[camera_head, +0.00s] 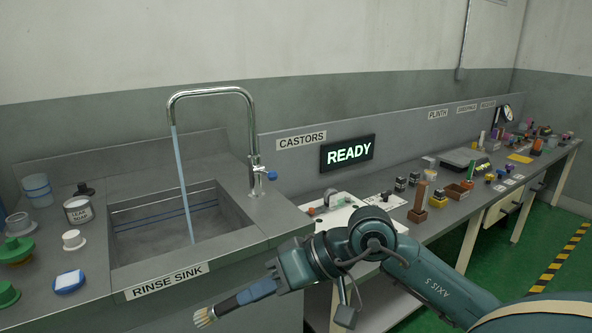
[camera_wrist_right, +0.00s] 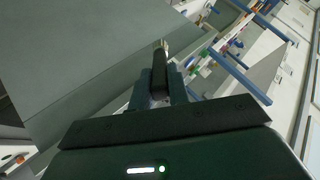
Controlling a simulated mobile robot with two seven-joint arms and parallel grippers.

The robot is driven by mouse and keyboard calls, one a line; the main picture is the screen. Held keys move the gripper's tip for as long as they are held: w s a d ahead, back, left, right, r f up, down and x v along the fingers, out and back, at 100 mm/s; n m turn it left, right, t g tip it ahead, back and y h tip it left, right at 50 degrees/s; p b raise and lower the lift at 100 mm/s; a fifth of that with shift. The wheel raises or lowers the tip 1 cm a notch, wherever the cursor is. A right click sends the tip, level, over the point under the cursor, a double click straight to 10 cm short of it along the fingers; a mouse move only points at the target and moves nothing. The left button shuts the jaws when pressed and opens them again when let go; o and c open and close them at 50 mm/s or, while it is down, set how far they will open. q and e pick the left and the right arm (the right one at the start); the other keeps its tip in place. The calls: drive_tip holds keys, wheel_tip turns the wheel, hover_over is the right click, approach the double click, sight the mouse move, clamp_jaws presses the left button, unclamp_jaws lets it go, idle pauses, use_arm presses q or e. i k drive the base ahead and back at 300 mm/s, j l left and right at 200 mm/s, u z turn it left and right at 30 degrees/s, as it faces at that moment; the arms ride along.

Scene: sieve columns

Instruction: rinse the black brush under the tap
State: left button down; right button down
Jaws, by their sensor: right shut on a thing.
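My right gripper (camera_head: 258,290) is shut on the black brush (camera_head: 230,304) in front of the sink cabinet, below the RINSE SINK label. The brush points left and slightly down, with its pale bristles (camera_head: 205,317) free at the far end. In the right wrist view, the brush (camera_wrist_right: 160,72) sticks out between the fingers (camera_wrist_right: 160,97). The chrome tap (camera_head: 254,135) arches over the sink (camera_head: 242,214), and a blue water stream (camera_head: 180,175) falls from its spout into the basin. The brush is apart from the stream, outside the basin. My left gripper is not in view.
The sink's front edge lies between brush and basin. A lit READY sign (camera_head: 348,153) hangs behind the right bench.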

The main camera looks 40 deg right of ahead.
sight(272, 175)
drive_tip(key=z, duration=0.5)
drive_tip(key=i+j+z, duration=0.1)
drive_tip(key=z, duration=0.35)
drive_tip(key=j+z, duration=0.2)
drive_tip(key=z, duration=0.3)
drive_tip(key=i, duration=0.05)
